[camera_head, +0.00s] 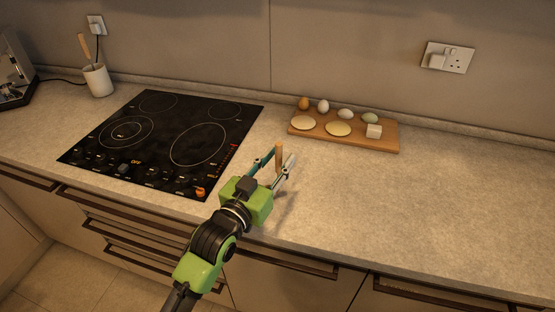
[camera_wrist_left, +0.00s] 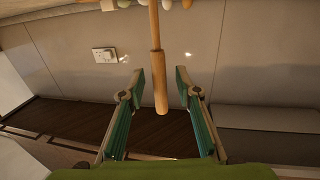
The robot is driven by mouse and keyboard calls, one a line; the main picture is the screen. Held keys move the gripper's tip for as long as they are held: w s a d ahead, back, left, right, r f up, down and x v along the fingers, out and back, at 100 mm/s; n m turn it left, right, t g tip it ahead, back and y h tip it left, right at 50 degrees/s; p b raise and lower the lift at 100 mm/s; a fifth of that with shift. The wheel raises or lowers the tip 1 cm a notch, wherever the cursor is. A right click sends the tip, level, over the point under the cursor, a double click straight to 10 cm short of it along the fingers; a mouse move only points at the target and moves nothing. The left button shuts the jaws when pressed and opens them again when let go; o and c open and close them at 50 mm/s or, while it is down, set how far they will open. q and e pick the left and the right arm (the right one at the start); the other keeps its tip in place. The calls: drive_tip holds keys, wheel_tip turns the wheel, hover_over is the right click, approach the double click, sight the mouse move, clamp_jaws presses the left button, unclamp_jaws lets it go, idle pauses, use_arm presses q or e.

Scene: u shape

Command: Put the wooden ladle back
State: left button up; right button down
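The wooden ladle (camera_head: 279,158) shows as a light brown wooden handle standing about upright in front of the board, right of the hob. Its lower part is hidden by my gripper in the head view. In the left wrist view the handle (camera_wrist_left: 157,60) runs down from the top edge to a rounded end; the bowl is out of frame. My left gripper (camera_head: 277,165) is open with its fingers on either side of the handle. The wrist view also shows the left gripper (camera_wrist_left: 160,80), with a gap between each finger and the handle. My right gripper is not in view.
A white holder (camera_head: 98,81) with a wooden-handled utensil (camera_head: 84,48) stands at the back left, beyond the black hob (camera_head: 165,140). A wooden board (camera_head: 345,140) with eggs, flat round pieces and a pale cube lies at the back. The counter (camera_head: 440,205) is clear at right.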

use_arm(q)
drive_tip(key=shift+r, duration=0.2)
drive_tip(key=shift+s+a+f, duration=0.1)
drive_tip(key=shift+s, duration=0.1)
drive_tip(key=b+v, duration=0.2)
drive_tip(key=v, duration=0.9)
drive_tip(key=shift+s, duration=0.25)
drive_tip(key=shift+a, duration=0.15)
